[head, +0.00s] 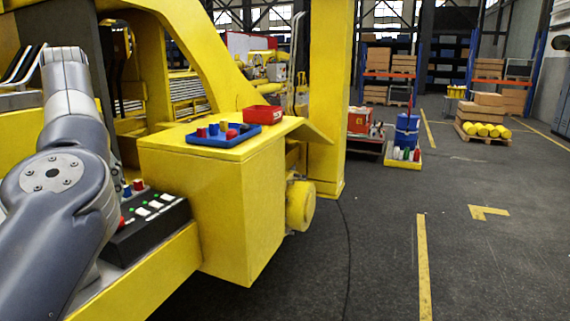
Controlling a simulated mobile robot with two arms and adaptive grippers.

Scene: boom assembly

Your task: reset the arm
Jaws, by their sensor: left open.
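My left arm fills the left edge of the head view. Its left gripper (118,178) shows only as a narrow dark part beside the arm link, close to the far left end of the control box. Most of it is hidden by the arm; it is open, and I cannot tell whether it touches anything. The black control box (150,228) sits on a yellow ledge. It carries a red button (122,222), white switches (154,204) with green lights, and red and blue knobs (132,187) at its far end. My right gripper is not in view.
A yellow cabinet (215,205) stands right of the control box. On it are a blue tray (223,140) with red and blue parts and a red bin (262,115). A yellow post (328,90) rises behind. The dark floor at right is mostly clear; pallets and shelves stand far back.

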